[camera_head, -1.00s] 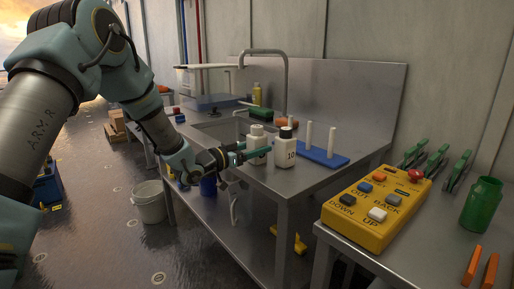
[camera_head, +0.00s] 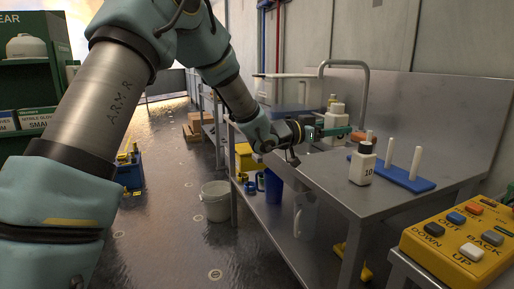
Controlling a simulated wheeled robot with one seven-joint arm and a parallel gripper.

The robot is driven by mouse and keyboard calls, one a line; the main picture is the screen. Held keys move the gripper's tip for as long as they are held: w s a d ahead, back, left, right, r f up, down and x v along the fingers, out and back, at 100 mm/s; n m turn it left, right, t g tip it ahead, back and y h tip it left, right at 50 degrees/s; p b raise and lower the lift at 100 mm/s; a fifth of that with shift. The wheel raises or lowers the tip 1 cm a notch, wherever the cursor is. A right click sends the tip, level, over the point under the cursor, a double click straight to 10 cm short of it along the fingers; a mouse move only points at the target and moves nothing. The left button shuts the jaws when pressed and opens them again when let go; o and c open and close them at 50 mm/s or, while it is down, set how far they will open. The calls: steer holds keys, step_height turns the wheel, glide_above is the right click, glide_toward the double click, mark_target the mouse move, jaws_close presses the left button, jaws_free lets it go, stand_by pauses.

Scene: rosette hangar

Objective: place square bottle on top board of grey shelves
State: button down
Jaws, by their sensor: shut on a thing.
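My gripper (camera_head: 332,132) is shut on a white bottle (camera_head: 337,111) with a white cap, the likely square bottle. The teal fingers cross its body and hide part of it. The bottle is upright and seems held above the steel sink bench (camera_head: 330,180). A second white bottle (camera_head: 361,170), with a black cap and the number 10, stands on the bench to the right of my gripper. I cannot make out grey shelves for certain in this view.
A blue rack (camera_head: 410,180) with white pegs and a tap (camera_head: 365,95) stand near the held bottle. A yellow button box (camera_head: 460,243) is at the lower right. Green shelving (camera_head: 35,90) stands at far left. A white bucket (camera_head: 215,200) is on the otherwise mostly open floor.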

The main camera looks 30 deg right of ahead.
mark_target(338, 104)
step_height(338, 104, up, 7)
steer(key=p, duration=0.3)
steer(key=shift+r, duration=0.15)
steer(key=w+a+f+n+t+y+p, duration=0.1)
steer(key=w+a+f+n+t+y, duration=0.15)
steer(key=w+a+f+t, duration=0.45)
steer(key=w+a+f+n+t+y+p, duration=0.15)
steer(key=w+a+f+n, duration=0.25)
steer(key=w+a, duration=0.65)
steer(key=w+a+f+n+t+y, duration=0.1)
steer(key=w+a+f+n+t, duration=0.2)
steer(key=w+a+f+t, duration=0.5)
steer(key=a+f+n+t+y+p, duration=0.1)
steer(key=a+n+y, duration=0.4)
steer(key=a, duration=1.3)
steer(key=a+n+t+y, duration=0.3)
steer(key=a+y, duration=0.5)
steer(key=a, duration=0.9)
steer(key=s+f+g, duration=0.1)
steer(key=s+f, duration=1.6)
steer(key=f, duration=0.1)
steer(key=shift+s+a+f+n, duration=0.15)
steer(key=shift+s+a+n, duration=0.05)
steer(key=shift+a+n, duration=0.2)
steer(key=shift+a+n+g, duration=0.1)
steer(key=shift+n+g, duration=0.15)
